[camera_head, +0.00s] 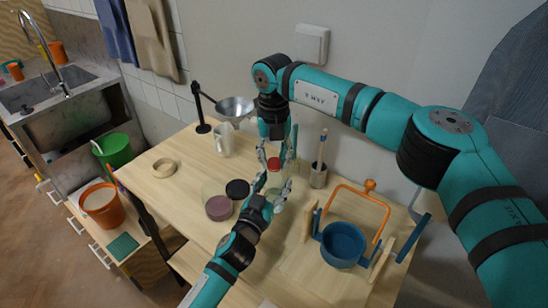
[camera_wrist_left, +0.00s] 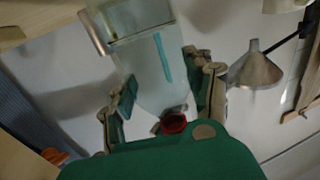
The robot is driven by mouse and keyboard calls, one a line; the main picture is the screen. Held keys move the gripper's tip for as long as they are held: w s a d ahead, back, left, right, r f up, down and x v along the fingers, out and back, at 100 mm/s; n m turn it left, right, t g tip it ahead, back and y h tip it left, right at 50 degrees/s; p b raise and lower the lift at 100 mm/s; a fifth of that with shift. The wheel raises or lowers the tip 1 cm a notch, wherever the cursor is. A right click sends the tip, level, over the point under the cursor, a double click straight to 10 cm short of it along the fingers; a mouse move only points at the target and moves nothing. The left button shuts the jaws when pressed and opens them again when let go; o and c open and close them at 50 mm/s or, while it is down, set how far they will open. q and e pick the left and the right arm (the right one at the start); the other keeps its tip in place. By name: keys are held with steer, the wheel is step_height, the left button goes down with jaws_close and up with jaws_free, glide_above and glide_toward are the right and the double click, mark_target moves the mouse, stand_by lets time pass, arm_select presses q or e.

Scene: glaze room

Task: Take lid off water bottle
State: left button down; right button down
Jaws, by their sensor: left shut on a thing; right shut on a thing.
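The water bottle (camera_wrist_left: 150,85) is clear and shows between my left gripper's fingers in the left wrist view. In the head view it is mostly hidden by the grippers. Its red lid (camera_head: 273,164) shows between the fingertips of my right gripper (camera_head: 275,160), which points down from above and is shut on it. The lid also shows in the left wrist view (camera_wrist_left: 174,124). My left gripper (camera_head: 274,187) reaches in from the front, just below the lid, and is shut on the bottle. Whether the lid still touches the bottle's neck I cannot tell.
A blue pot (camera_head: 343,244) with an orange handle frame stands at the right. A grey holder (camera_head: 318,178) with tools, a white pitcher (camera_head: 223,140) and a metal funnel (camera_head: 235,106) stand behind. Dark and mauve discs (camera_head: 219,208) lie left of my left gripper. The table's left is mostly clear.

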steer(key=n, duration=0.8)
steer(key=shift+n, duration=0.4)
steer(key=n, duration=0.6)
steer(key=shift+r, duration=0.1)
steer(key=n, duration=0.4)
steer(key=shift+n, duration=0.3)
steer(key=n, duration=1.2)
steer(key=shift+r, duration=0.25)
